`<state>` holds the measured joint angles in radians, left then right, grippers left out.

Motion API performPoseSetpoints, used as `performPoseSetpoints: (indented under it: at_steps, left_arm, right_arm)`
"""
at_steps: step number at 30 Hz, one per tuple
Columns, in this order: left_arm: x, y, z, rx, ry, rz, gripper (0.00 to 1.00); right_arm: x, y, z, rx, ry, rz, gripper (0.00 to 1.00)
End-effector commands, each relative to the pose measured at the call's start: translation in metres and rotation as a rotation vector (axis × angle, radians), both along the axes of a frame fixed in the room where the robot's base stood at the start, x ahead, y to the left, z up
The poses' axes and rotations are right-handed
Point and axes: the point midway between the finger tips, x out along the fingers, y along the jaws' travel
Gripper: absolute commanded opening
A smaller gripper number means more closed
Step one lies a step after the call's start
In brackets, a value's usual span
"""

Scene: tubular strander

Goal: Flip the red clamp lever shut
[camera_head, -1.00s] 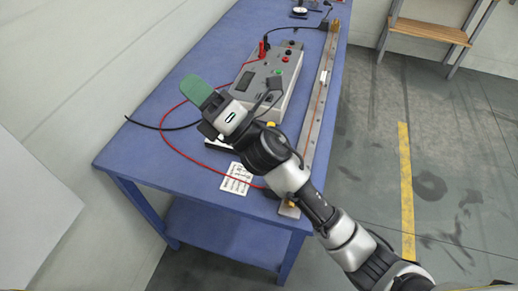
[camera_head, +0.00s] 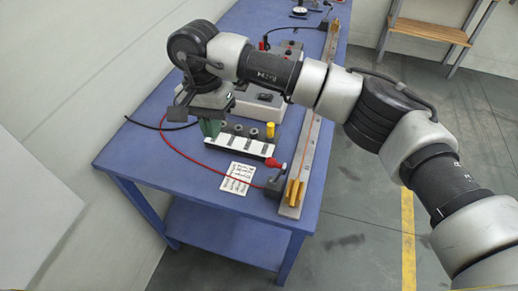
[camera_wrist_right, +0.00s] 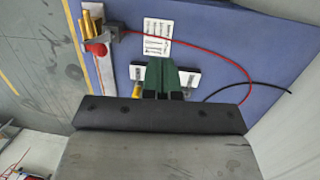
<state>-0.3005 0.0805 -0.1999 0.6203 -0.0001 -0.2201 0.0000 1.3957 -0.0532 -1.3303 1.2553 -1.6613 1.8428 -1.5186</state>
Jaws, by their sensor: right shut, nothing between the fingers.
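The red clamp lever (camera_head: 276,164) shows as a small red handle beside the brass clamp (camera_head: 294,191) at the near end of the long metal bar. In the right wrist view, the lever's red knob (camera_wrist_right: 97,48) is at upper left, close to the brass clamp (camera_wrist_right: 92,20). Whether the lever stands open or shut is unclear. My right gripper (camera_head: 210,128), with green fingers, points down at the left of the white strip, apart from the lever. Its fingers (camera_wrist_right: 161,76) are shut and empty. My left gripper is not in view.
A white strip (camera_head: 243,146) with dark patches lies between gripper and lever, with several small cylinders behind it. A printed card (camera_head: 238,178) lies near the front. A red cable (camera_head: 190,160) loops across the blue table (camera_head: 140,165). My forearm hides much of the meter box.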

Motion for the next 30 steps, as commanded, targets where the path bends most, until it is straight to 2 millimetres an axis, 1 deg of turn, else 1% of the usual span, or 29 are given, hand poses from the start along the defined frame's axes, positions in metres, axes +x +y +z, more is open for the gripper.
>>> performPoseSetpoints:
  at_steps: [1,3,6,9,19,23,26,30]
  left_arm:
    - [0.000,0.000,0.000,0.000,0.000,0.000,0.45]
    - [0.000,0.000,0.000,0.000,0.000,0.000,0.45]
    - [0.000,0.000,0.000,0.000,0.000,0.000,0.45]
    - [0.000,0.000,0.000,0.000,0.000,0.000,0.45]
    - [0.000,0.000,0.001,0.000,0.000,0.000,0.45]
    - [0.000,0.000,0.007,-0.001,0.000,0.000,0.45]
    - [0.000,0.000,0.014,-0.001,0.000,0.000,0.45]
    - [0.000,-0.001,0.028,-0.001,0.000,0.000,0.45]
  right_arm:
    - [0.008,-0.010,0.007,-0.065,-0.034,0.010,0.00]
    - [0.016,-0.021,0.014,-0.134,-0.062,0.020,0.00]
    - [0.022,-0.030,0.020,-0.194,-0.084,0.028,0.00]
    - [0.024,-0.033,0.022,-0.214,-0.090,0.030,0.00]
    - [0.023,-0.033,0.020,-0.212,-0.086,0.029,0.00]
    - [0.022,-0.036,0.011,-0.211,-0.084,0.030,0.00]
    - [0.020,-0.041,-0.005,-0.213,-0.082,0.029,0.00]
    - [0.017,-0.048,-0.033,-0.211,-0.080,0.029,0.00]
